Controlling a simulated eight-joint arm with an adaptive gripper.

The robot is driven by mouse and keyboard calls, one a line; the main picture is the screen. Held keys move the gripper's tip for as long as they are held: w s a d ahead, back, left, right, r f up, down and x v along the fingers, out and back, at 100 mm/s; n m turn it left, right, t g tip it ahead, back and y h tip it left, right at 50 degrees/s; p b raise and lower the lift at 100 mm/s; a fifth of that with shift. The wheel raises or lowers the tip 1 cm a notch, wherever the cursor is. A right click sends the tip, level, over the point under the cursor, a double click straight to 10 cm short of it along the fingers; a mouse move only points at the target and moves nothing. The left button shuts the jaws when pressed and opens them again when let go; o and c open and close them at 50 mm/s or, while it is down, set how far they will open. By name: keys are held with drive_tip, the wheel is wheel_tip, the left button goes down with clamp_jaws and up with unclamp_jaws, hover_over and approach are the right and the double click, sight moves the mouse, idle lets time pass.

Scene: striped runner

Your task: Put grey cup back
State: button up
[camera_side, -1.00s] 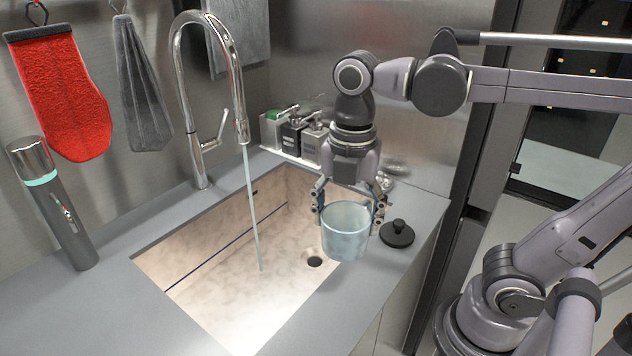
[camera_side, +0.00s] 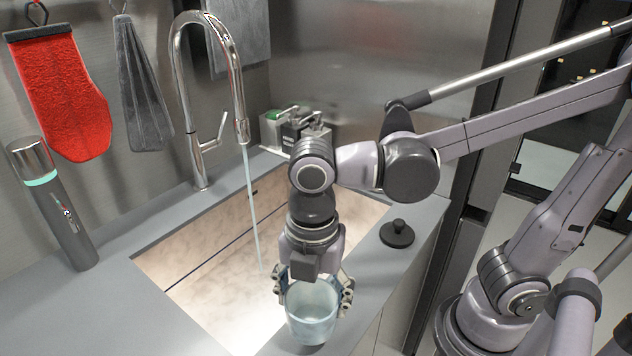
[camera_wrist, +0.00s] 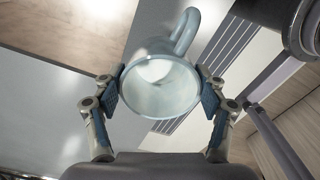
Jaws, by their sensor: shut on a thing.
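The grey cup (camera_side: 312,328) looks pale blue-grey and is upright in the side view, near the front edge of the sink. My gripper (camera_side: 314,292) is shut on it, with one finger on each side of its wall. In the wrist view my gripper (camera_wrist: 160,90) grips the cup (camera_wrist: 163,100) between blue pads. The cup's open mouth and its handle, at the top, show there. The inside looks empty. I cannot tell whether the cup's base touches the counter.
The sink (camera_side: 215,285) lies left of the cup, with water running from the tap (camera_side: 240,125). A black round stopper (camera_side: 397,234) sits on the right counter. Soap bottles (camera_side: 290,128) stand behind the sink. A grey flask (camera_side: 55,205) stands at left.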

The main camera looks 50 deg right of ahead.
sight(313, 318)
drive_tip(key=shift+f, duration=1.9)
drive_tip(key=shift+f, duration=0.15)
drive_tip(key=o, duration=1.4)
wheel_tip(313, 318, up, 12)
drive_tip(key=w+d+f+m+t, duration=0.2)
drive_tip(key=d+m, duration=0.3)
drive_tip(key=m, duration=0.2)
drive_tip(key=w+d+f+m+t, duration=0.2)
drive_tip(key=d+m, duration=0.4)
drive_tip(key=m, duration=0.2)
drive_tip(key=w+d+f+m+t, duration=0.2)
drive_tip(key=d+f+m+t, duration=0.1)
drive_tip(key=d+m, duration=0.3)
drive_tip(key=shift+w+d+m, duration=0.15)
drive_tip(key=shift+w+m, duration=0.15)
drive_tip(key=shift+m, duration=0.5)
